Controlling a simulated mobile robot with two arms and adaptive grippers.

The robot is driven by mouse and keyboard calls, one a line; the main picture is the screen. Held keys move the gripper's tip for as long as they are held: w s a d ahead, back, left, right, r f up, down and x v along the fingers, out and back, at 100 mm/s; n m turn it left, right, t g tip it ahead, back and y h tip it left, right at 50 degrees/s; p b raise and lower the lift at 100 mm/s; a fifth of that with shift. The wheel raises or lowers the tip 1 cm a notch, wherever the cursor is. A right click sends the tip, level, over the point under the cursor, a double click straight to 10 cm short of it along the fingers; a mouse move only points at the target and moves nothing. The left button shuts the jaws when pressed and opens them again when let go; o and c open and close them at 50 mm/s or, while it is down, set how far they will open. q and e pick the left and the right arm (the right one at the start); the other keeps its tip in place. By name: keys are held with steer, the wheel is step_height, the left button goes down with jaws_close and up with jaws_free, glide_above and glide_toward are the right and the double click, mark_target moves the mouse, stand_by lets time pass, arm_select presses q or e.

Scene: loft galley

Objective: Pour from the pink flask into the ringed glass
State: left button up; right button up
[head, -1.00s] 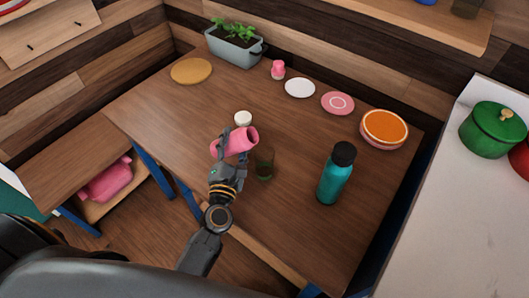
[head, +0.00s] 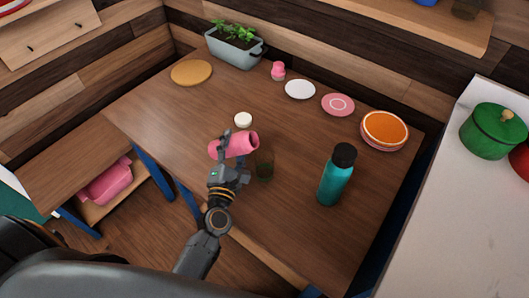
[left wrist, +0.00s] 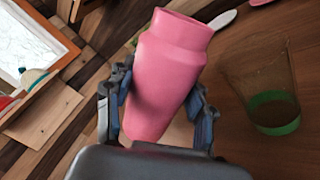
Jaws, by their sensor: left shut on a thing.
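The pink flask (head: 232,146) is held in my left gripper (head: 228,152), which is shut around its body above the table. It lies nearly level in the head view, its mouth end pointing right toward the glass. It also shows in the left wrist view (left wrist: 168,75) between both fingers (left wrist: 160,105). The ringed glass (head: 264,165) stands upright on the table, just right of and below the flask's mouth. In the left wrist view the glass (left wrist: 258,78) is clear with a green band near its base. I cannot see any liquid flowing. My right gripper is not in view.
A teal bottle with a black cap (head: 335,176) stands to the right of the glass. A small white item (head: 243,120) sits behind the flask. Plates, a small pink item (head: 278,70) and a planter (head: 235,48) line the back. The table's left part is clear.

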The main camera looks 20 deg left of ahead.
mark_target(238, 143)
arm_select(q)
steer(key=shift+r+m+p, duration=0.3)
steer(key=shift+m+p, duration=0.05)
steer(key=shift+m, duration=0.15)
steer(key=shift+a+r+m+p, duration=0.1)
steer(key=shift+r+m+p, duration=0.55)
steer(key=shift+m, duration=0.25)
stand_by(0.4)
steer(key=shift+d+r+m+p, duration=0.4)
steer(key=shift+d+m+p, duration=0.05)
steer(key=shift+m+p, duration=0.55)
steer(key=shift+d+f+m+h, duration=0.15)
steer(key=shift+f+m+h, duration=0.2)
steer(key=shift+m, duration=0.55)
stand_by(0.7)
steer(key=shift+w+d+r+m+p, duration=0.1)
steer(key=shift+d+r+m+p, duration=0.15)
steer(key=shift+r+m+p, duration=0.45)
steer(key=shift+d+r+m+p, duration=0.2)
steer(key=shift+r+m+p, duration=0.05)
steer(key=shift+m+p, duration=0.85)
stand_by(1.0)
